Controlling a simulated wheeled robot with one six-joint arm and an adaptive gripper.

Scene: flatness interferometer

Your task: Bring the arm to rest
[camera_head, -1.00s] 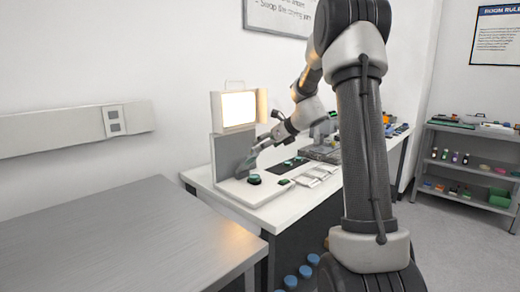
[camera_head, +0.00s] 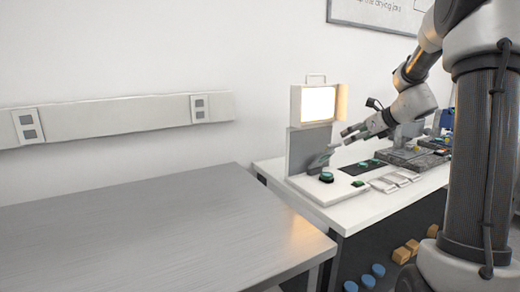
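My arm (camera_head: 478,150) stands at the right of the view and reaches back over the white bench. My gripper (camera_head: 345,136) is in front of the lit lamp box, a little above the bench, pointing left. Its two fingers look apart, with nothing seen between them, though they are small here.
The white bench (camera_head: 345,213) holds a dark round base with a teal top (camera_head: 326,176), several small pale blocks (camera_head: 395,182) and dark trays (camera_head: 413,157). A bare grey metal table (camera_head: 150,235) fills the left front.

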